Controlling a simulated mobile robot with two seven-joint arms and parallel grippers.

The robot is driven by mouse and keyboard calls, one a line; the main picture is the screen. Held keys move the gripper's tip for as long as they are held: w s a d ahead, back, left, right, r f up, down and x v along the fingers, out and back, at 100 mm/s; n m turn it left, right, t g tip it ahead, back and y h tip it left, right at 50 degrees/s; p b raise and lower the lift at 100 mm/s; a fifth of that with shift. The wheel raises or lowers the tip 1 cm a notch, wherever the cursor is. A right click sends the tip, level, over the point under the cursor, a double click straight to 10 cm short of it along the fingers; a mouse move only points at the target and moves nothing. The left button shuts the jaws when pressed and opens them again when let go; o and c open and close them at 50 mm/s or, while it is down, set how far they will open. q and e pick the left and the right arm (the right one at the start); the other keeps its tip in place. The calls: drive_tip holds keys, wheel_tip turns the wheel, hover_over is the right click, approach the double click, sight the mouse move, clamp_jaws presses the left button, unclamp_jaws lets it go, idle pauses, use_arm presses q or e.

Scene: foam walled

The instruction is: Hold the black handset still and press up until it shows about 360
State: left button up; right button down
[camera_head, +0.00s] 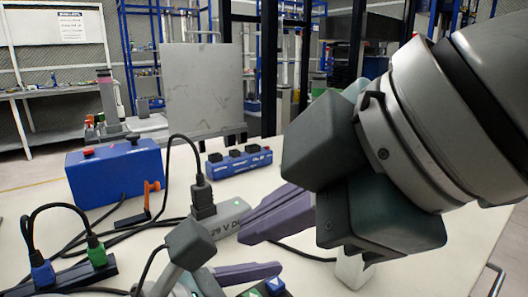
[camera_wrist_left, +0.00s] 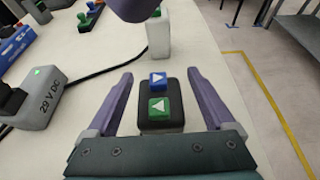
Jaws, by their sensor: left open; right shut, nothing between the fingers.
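The black handset (camera_wrist_left: 146,113) lies on the table in the left wrist view, with a blue button (camera_wrist_left: 158,79) and a green button (camera_wrist_left: 159,106), each with a white arrow. Only its buttoned top shows at the bottom edge of the head view (camera_head: 274,286). No number is readable on it. My left gripper (camera_wrist_left: 160,75) is open, one finger on each side of the handset, with gaps visible. My right gripper (camera_head: 245,236) is shut and empty above the table, beyond the handset; a dark purple part of it shows at the top of the left wrist view.
A grey box marked 29 V DC (camera_head: 230,212) with a black plug stands close to the right fingertips. A white block (camera_head: 352,270) with a green button (camera_wrist_left: 157,12) stands beyond the handset. Blue boxes (camera_head: 115,172) and cables crowd the left; the right side is clearer.

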drive_tip(key=s+d+r+m+h+p, duration=0.1)
drive_tip(key=s+d+r+m+p, duration=0.45)
drive_tip(key=p, duration=0.55)
use_arm(q)
drive_tip(key=s+a+r+m+g+y+p, duration=0.4)
drive_tip(key=s+a+r+m+y+p, duration=0.65)
drive_tip(key=s+a+r+m, duration=1.25)
use_arm(e)
drive_tip(key=s+d+m+g+h, duration=0.3)
drive_tip(key=s+d+m+h, duration=0.2)
drive_tip(key=s+d+m, duration=0.7)
use_arm(q)
drive_tip(key=w+d+r+m+p, duration=0.1)
drive_tip(key=r+m+p, duration=0.1)
drive_tip(key=r+p, duration=1.4)
drive_tip(key=w+d+r+m+p, duration=0.1)
drive_tip(key=w+r+m+p, duration=0.1)
drive_tip(key=r+p, duration=1.4)
drive_tip(key=p, duration=0.5)
drive_tip(key=shift+w+d+r, duration=0.15)
drive_tip(key=shift+w+d, duration=0.1)
drive_tip(key=shift+w, duration=0.05)
use_arm(e)
wheel_tip(320, 180, up, 38)
drive_tip(key=w, duration=0.1)
drive_tip(key=shift+d+n+h, duration=0.3)
drive_tip(key=shift+d+n, duration=0.1)
drive_tip(key=shift+n, duration=0.05)
drive_tip(key=shift+w+f, duration=0.1)
drive_tip(key=shift+f, duration=0.05)
